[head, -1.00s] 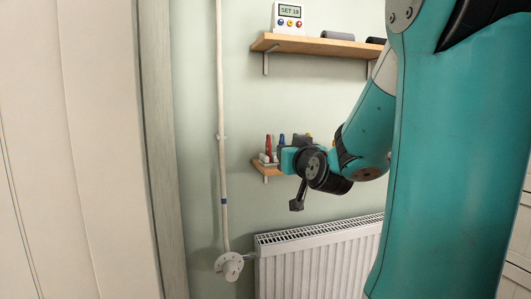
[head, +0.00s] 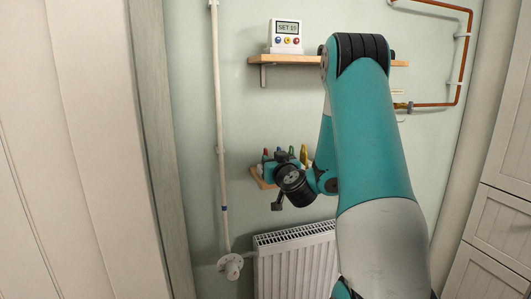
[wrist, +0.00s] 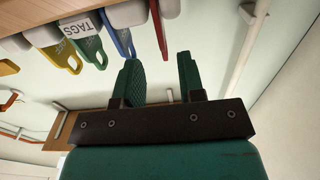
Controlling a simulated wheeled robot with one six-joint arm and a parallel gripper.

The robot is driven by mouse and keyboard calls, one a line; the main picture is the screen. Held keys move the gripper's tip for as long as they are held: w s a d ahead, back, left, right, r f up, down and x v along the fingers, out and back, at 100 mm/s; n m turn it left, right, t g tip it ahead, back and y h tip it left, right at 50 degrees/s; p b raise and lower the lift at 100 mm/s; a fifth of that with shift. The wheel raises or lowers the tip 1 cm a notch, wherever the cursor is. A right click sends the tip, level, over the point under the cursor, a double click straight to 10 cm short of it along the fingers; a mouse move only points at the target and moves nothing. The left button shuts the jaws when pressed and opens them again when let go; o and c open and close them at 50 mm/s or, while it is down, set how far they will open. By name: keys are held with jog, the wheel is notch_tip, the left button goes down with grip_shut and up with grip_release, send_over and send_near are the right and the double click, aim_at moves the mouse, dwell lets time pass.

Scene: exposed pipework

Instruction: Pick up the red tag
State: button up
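The red tag (wrist: 158,28) shows in the wrist view as a thin red strip, seen nearly edge-on, at the top centre. It lies ahead of my open gripper (wrist: 160,72), roughly in line with the gap between the fingers. The gap is empty and the fingers look apart from the tag. In the head view the red tag (head: 265,154) is at the left end of a row on the small lower shelf (head: 260,178), with my gripper (head: 268,166) close in front. My wrist hides part of the row.
The blue tag (wrist: 120,36), the green tag (wrist: 92,48) by a "TAGS" label, and the yellow tag (wrist: 8,67) stand beside it. Above is a shelf (head: 305,59) with a display box (head: 287,36). A white pipe (head: 219,120) runs left; a radiator (head: 296,262) is below.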

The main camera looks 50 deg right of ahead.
jog(key=shift+w+d, duration=0.2)
jog(key=shift+w, duration=0.2)
jog(key=p+x, duration=0.4)
jog(key=p, duration=0.2)
jog(key=shift+w, duration=0.15)
jog(key=shift+w+d+f+p, duration=0.2)
jog(key=shift+w+f+p, duration=0.1)
jog(key=shift+w+p, duration=0.15)
grip_shut()
